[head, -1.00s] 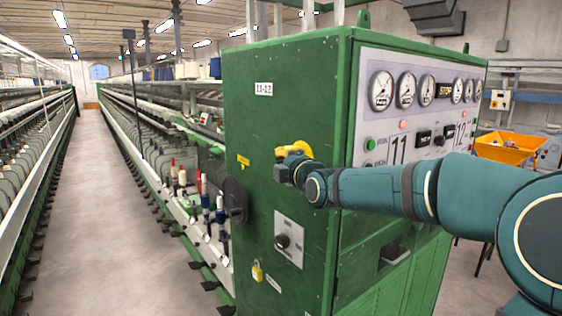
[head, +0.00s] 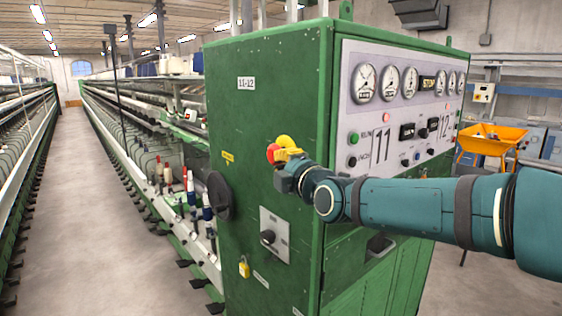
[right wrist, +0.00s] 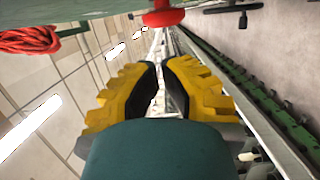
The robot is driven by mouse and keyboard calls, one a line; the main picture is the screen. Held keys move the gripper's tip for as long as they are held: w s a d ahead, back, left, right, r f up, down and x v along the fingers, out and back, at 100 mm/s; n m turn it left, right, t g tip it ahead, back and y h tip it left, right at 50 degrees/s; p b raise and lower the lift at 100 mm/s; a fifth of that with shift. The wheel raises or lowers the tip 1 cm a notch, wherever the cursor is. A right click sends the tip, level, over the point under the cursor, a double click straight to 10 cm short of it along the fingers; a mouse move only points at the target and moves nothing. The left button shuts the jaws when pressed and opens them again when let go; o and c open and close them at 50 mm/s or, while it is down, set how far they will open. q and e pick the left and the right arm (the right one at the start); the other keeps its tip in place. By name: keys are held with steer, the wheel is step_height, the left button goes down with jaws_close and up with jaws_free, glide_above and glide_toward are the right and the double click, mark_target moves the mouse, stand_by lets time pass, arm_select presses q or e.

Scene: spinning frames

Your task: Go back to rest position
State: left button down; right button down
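My right arm reaches in from the right in the head view. My right gripper (head: 287,146) has yellow fingers and is in front of the green cabinet (head: 265,110), near its front edge. A red button (head: 273,153) shows just left of the fingers. In the right wrist view, the gripper's (right wrist: 161,70) black-padded fingers are drawn close together with only a narrow gap and nothing between them. The red button (right wrist: 163,17) is beyond the fingertips and looks apart from them. My left gripper is not in view.
The cabinet's panel carries gauges (head: 388,84) and knobs. A dark round handwheel (head: 219,195), a switch plate (head: 275,234) and a yellow padlock (head: 244,267) are on its left face. The aisle floor (head: 75,200) is clear. An orange hopper (head: 492,139) stands at right.

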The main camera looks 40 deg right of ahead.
steer(key=shift+a, duration=0.15)
stand_by(0.4)
steer(key=w+a+f+m+g+y+b, duration=0.1)
steer(key=a+f+m+g, duration=0.2)
steer(key=f, duration=0.9)
steer(key=w+a+f+m+g+y+b, duration=0.1)
steer(key=a+f+m+g+y, duration=0.1)
steer(key=a+f, duration=0.65)
steer(key=w+a+f+m+g+y+b, duration=0.1)
steer(key=w+a+f+m+g, duration=0.15)
steer(key=f, duration=1.25)
steer(key=s+a+f+m+g+y+b, duration=0.1)
steer(key=s+a+f+m+g, duration=0.3)
steer(key=s+f, duration=0.6)
steer(key=s+a+f+m+g+y+b, duration=0.1)
steer(key=s+a+f+m+g+b, duration=0.1)
steer(key=s+a+f+m+g, duration=0.2)
steer(key=s+a+f+m, duration=0.1)
steer(key=s+a+f, duration=0.1)
steer(key=f, duration=0.4)
steer(key=s+a+f+m, duration=0.2)
steer(key=s+f, duration=0.3)
steer(key=f, duration=0.2)
steer(key=shift+f+y, duration=0.3)
